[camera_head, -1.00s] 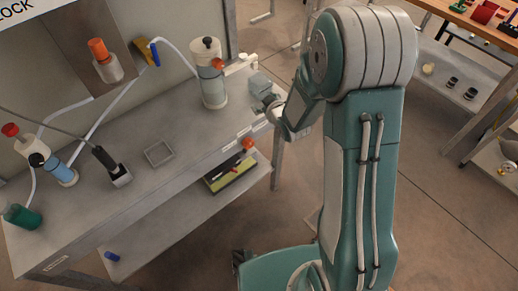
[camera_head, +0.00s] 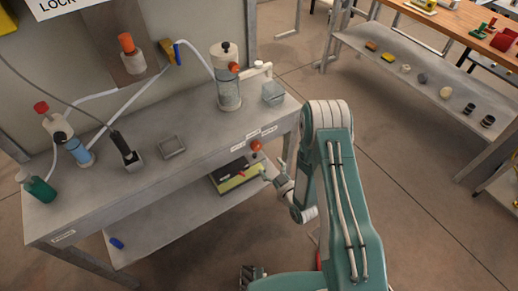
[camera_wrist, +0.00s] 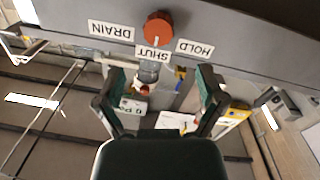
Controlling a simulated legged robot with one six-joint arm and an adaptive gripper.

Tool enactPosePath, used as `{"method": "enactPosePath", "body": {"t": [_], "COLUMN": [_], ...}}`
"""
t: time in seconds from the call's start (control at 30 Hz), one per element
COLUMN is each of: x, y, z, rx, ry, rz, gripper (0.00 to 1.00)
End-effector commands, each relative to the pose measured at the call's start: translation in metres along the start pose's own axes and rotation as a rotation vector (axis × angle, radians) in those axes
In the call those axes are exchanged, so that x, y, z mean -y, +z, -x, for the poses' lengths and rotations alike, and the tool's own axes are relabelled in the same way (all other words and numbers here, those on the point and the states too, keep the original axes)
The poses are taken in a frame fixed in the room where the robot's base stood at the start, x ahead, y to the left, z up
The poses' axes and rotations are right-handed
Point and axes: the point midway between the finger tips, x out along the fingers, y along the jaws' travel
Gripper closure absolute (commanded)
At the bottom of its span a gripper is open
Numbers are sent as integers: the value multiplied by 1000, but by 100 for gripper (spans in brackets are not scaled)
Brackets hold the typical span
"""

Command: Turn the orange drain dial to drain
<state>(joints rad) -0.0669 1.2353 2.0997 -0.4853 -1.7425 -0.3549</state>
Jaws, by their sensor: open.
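The orange drain dial (camera_head: 256,146) is on the front edge of the bench at its right part. In the wrist view the dial (camera_wrist: 158,27) is at the top, with a white mark toward the SHUT label (camera_wrist: 154,53). The DRAIN label (camera_wrist: 111,31) is left of it and the HOLD label (camera_wrist: 195,48) right. My gripper (camera_wrist: 158,88) is open and empty, its fingers spread to either side below the dial in that picture, apart from it. In the head view my gripper (camera_head: 279,172) is just right of and below the dial.
The grey bench (camera_head: 190,165) carries a clear cylinder (camera_head: 228,92) with an orange knob, a clear box (camera_head: 272,93) and a small square tray (camera_head: 172,146). A yellow and black box (camera_head: 236,176) is on the shelf below. Open floor lies right of the bench.

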Motion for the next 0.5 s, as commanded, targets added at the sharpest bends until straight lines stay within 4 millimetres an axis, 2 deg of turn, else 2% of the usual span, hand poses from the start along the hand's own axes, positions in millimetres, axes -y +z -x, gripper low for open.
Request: {"method": "enactPosePath", "body": {"t": [0.3, 0.5], "x": [-2, -2], "y": [-1, -1], "z": [-57, -86], "rx": [-4, -3], "ry": [0, 0], "rz": [-3, -2], "gripper": [11, 11]}}
